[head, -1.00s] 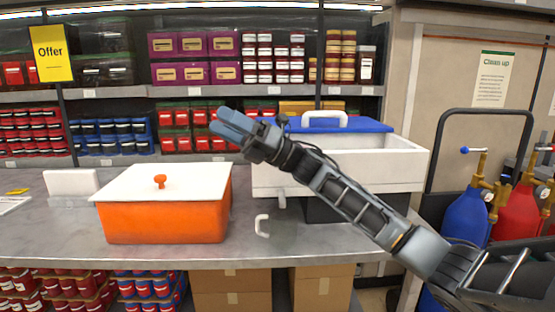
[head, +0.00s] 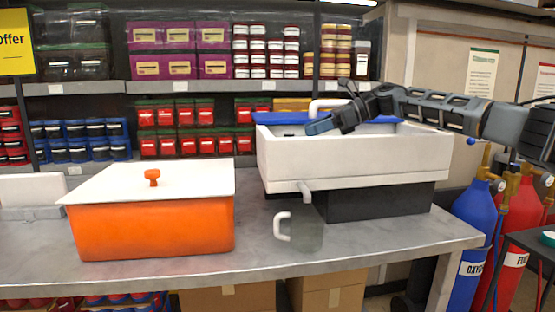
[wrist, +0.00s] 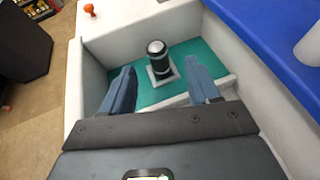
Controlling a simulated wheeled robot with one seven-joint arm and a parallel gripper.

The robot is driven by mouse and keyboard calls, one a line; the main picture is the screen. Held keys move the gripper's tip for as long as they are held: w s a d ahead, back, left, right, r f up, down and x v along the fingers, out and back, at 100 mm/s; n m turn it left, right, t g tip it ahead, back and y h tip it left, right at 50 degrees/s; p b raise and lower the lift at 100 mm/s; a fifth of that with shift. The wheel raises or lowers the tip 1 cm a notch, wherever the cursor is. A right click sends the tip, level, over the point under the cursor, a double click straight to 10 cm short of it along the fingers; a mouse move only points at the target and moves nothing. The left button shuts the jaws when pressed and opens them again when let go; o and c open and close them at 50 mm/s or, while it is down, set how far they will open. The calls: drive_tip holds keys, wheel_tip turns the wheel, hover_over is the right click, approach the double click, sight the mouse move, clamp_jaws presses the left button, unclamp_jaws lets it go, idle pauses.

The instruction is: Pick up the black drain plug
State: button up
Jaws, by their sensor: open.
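The black drain plug (wrist: 158,57) is a short upright black cylinder with a silver cap on a square pale base. It stands on the teal floor (wrist: 115,87) inside the white basin (head: 340,160). My gripper (wrist: 160,75) is open and empty, with its two blue fingers pointing down into the basin. In the wrist view the plug shows between and just beyond the fingertips, apart from them. In the head view my gripper (head: 319,126) is over the basin's left part, and the plug cannot be made out behind the front wall.
A blue lid (head: 276,117) lies behind the basin, which has a spout (head: 305,192) in front. A clear mug (head: 305,234) stands below. An orange box (head: 150,225) with a white lid stands to the left. Shelves are behind; gas cylinders (head: 472,245) stand at the right.

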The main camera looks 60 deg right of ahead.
drive_tip(key=x, duration=0.5)
drive_tip(key=p+x, duration=0.1)
drive_tip(key=x, duration=0.1)
drive_tip(key=shift+w+a+r, duration=0.1)
drive_tip(key=shift+w+a, duration=0.15)
drive_tip(key=shift+a, duration=0.15)
drive_tip(key=c, duration=1.1)
